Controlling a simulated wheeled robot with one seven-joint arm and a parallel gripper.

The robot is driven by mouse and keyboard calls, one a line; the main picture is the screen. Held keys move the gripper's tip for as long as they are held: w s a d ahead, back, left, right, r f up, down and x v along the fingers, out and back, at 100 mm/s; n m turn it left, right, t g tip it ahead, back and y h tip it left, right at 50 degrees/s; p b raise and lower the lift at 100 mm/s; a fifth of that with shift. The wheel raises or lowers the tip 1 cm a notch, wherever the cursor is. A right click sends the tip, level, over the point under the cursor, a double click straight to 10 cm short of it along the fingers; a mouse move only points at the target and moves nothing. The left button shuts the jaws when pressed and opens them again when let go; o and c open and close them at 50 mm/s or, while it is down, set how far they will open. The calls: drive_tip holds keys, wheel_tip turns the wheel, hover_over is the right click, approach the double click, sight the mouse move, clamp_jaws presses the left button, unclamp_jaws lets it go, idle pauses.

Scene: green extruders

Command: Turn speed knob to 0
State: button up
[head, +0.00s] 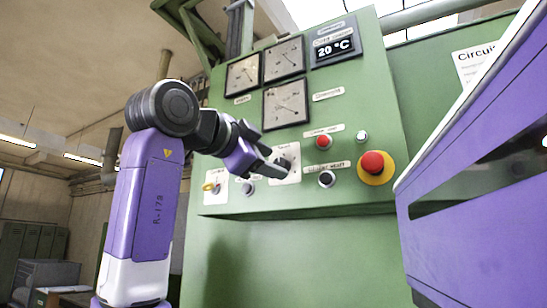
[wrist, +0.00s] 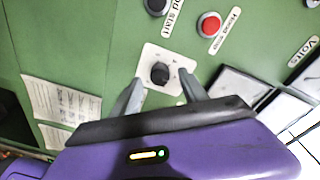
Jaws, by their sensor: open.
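The speed knob is a round black knob (wrist: 160,73) on a white square plate (wrist: 181,61) in the wrist view. In the head view its plate (head: 291,153) shows on the green control panel, partly hidden by my gripper (head: 279,165). In the wrist view my gripper (wrist: 157,92) is open. Its two fingers are spread to either side of the knob, with the knob between and slightly beyond the tips. I cannot tell whether a finger touches it. The plate's scale marks are too small to read.
Near the knob are a red button (head: 323,142), a dark button (head: 327,179), a red emergency stop on yellow (head: 373,163) and a yellow key switch (head: 209,187). Gauges (head: 284,60) and a 20 °C display (head: 335,47) sit above. Paper sheets (wrist: 60,100) hang on the green surface.

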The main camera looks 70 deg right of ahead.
drive_tip(key=shift+x, duration=0.8)
clamp_jaws()
drive_tip(key=shift+n, duration=0.4)
drive_tip(key=n+t+b, duration=0.1)
drive_tip(key=n+b, duration=0.1)
drive_tip(key=n, duration=1)
drive_tip(key=n+t+h+b, duration=0.1)
drive_tip(key=n+b, duration=0.2)
drive_tip(key=n, duration=0.9)
drive_tip(key=shift+s+f+n+b, duration=0.15)
drive_tip(key=shift+s+n+b, duration=0.1)
drive_tip(key=shift+n+b, duration=0.1)
